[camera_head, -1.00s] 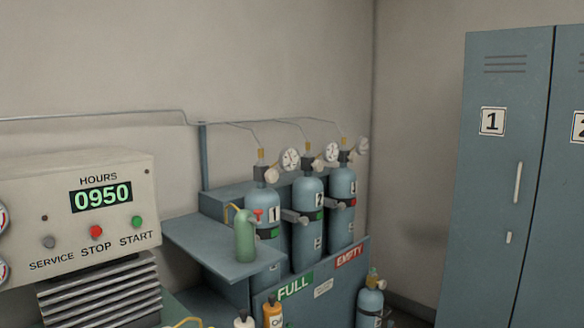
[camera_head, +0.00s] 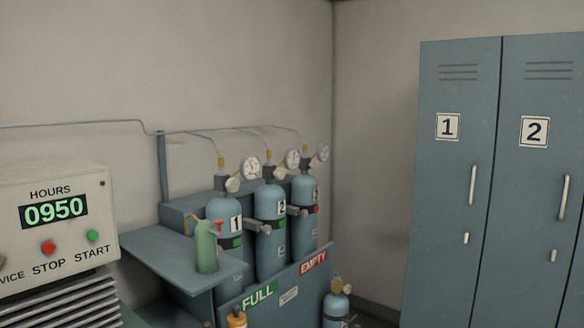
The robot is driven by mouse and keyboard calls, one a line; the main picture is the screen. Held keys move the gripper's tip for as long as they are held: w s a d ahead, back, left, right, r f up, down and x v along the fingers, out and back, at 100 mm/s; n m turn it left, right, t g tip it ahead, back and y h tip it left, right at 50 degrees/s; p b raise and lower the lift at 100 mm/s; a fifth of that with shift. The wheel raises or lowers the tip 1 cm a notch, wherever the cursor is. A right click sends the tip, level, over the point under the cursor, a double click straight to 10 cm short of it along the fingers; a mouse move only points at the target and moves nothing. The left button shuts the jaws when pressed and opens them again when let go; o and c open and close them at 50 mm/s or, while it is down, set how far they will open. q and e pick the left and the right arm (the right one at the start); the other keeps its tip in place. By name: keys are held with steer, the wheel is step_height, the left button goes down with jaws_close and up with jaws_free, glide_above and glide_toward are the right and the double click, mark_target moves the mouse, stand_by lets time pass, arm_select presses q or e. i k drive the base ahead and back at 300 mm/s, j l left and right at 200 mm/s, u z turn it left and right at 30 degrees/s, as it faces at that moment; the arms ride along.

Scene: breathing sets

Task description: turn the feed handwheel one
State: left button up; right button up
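Three blue-grey cylinders stand in a rack, marked 1 (camera_head: 229,258), 2 (camera_head: 270,240) and a third (camera_head: 305,215) whose number is hard to read. Each has a valve on top with a pale round handwheel or knob and a gauge beside it; the one at cylinder 1 is the handwheel (camera_head: 233,184) with a gauge (camera_head: 250,167). Which of these is the feed handwheel one, I cannot read from any label. Neither of my grippers is in view.
A shelf (camera_head: 160,246) holding a green bottle (camera_head: 207,250) juts out left of the cylinders. Lockers 1 (camera_head: 447,180) and 2 (camera_head: 535,190) stand at right. A small cylinder (camera_head: 337,305) stands by the FULL/EMPTY rack front (camera_head: 240,318).

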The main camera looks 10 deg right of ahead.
mark_target(232, 185)
steer(key=i+l, duration=0.3)
steer(key=l, duration=0.15)
steer(key=i+l, duration=0.3)
steer(key=l, duration=0.15)
steer(key=i+l, duration=0.3)
steer(key=l, duration=0.2)
steer(key=i+l, duration=0.35)
steer(key=l, duration=0.1)
